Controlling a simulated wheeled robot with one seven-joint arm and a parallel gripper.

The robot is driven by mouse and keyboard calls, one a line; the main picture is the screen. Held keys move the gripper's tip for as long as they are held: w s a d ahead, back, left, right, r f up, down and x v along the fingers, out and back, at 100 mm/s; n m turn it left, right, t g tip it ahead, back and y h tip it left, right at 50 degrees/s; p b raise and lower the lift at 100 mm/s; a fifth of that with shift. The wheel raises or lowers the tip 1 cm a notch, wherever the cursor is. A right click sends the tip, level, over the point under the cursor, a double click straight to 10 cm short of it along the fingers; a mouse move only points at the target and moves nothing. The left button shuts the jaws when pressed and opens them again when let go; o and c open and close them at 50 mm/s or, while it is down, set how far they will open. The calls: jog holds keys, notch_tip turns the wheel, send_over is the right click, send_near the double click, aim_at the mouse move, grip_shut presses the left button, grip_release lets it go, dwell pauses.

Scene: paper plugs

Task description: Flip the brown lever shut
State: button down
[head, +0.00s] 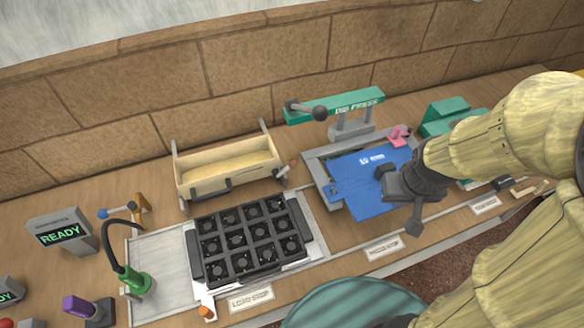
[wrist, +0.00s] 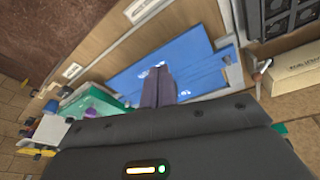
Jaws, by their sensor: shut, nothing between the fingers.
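A small brown-handled lever (head: 285,170) stands at the right end of the cream trough, tilted up. What looks like the same lever (wrist: 262,69) shows in the wrist view, right of my fingers. Another orange-brown handle (head: 206,312) sits at the front left corner of the black grid; I cannot tell for certain which is the brown lever. My gripper (head: 382,172) is over the blue sheet (head: 348,181), apart from both handles. In the wrist view my gripper (wrist: 158,74) has its fingers together and empty, above the blue sheet.
The cream trough (head: 220,165) and black grid (head: 250,240) stand left of my gripper. A green press arm (head: 350,101) with a dark ball handle overhangs behind the sheet. A green lamp (head: 137,282) and READY display (head: 61,233) are further left. A stone wall closes the back.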

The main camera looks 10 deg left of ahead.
jog(key=w+a+n+p, duration=0.1)
jog(key=w+a+n, duration=0.1)
jog(key=n, duration=0.3)
jog(key=w+a+f+n+t+y, duration=0.1)
jog(key=a+n, duration=0.1)
jog(key=n, duration=0.2)
jog(key=w+a+n+p, duration=0.1)
jog(key=w+a+n, duration=0.1)
jog(key=n, duration=0.3)
jog(key=shift+w+a+f+n+t+y+p, duration=0.3)
jog(key=shift+a+f+t+y, duration=0.05)
jog(key=shift+t+y, duration=0.05)
jog(key=s+a+n+y+p, duration=0.1)
jog(key=a+n+y, duration=0.4)
jog(key=a+n, duration=0.7)
jog(key=n+p, duration=0.1)
jog(key=n, duration=0.2)
jog(key=shift+a+f+n+g+y, duration=0.3)
jog(key=shift+a+f+n, duration=0.05)
jog(key=shift+a+n, duration=0.05)
